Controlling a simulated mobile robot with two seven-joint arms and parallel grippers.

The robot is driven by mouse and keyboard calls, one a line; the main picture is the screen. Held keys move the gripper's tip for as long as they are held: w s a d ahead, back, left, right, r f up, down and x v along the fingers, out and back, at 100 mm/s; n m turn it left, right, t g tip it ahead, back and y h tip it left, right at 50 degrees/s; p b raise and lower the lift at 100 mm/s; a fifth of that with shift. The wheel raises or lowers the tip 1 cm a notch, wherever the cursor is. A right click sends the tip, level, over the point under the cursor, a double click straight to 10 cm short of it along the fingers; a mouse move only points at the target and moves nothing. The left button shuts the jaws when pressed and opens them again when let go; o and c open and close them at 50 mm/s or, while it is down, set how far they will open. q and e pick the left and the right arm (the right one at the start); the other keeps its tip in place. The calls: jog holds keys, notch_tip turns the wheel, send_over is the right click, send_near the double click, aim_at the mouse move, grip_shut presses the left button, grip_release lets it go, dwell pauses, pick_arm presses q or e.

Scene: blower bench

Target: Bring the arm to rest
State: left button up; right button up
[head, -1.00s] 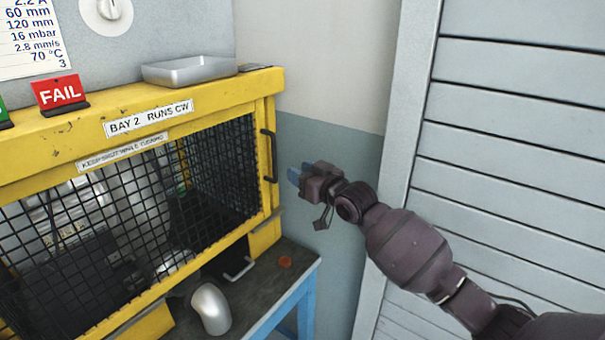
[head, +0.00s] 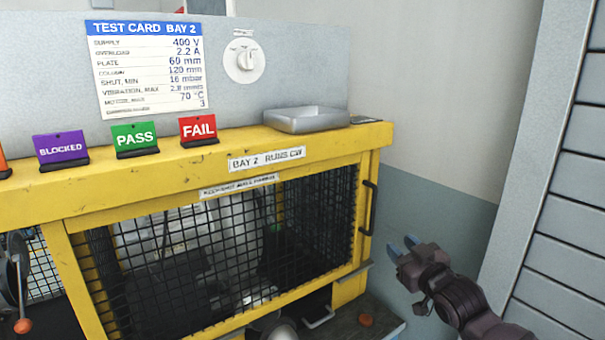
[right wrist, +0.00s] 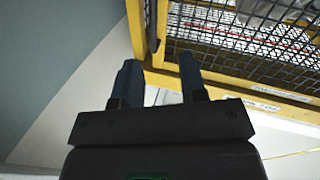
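My right gripper (head: 402,246) is in the head view at the lower right, just right of the yellow cage's right edge and apart from it. Its blue fingers are spread with nothing between them. The right wrist view also shows my right gripper (right wrist: 158,80) with its two fingers apart and empty, with the cage frame (right wrist: 148,65) beyond them. My right arm (head: 480,315) comes in from the lower right corner. My left gripper does not show in either view.
The yellow cage (head: 215,172) with black mesh fills the middle, its black handle (head: 367,208) near my right gripper. A grey slatted panel (head: 570,200) is at the right.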

jog(key=s+d+f+m+g+h, duration=0.2)
jog(key=s+f+h, duration=0.1)
jog(key=s+f, duration=1.2)
jog(key=s+d+f+m+g+h, duration=0.3)
jog(key=s+f, duration=1.1)
jog(key=s, duration=0.4)
jog(key=shift+d+f+g, duration=0.2)
jog(key=shift+f+g, duration=0.1)
jog(key=shift+f, duration=0.1)
jog(key=shift+a, duration=0.15)
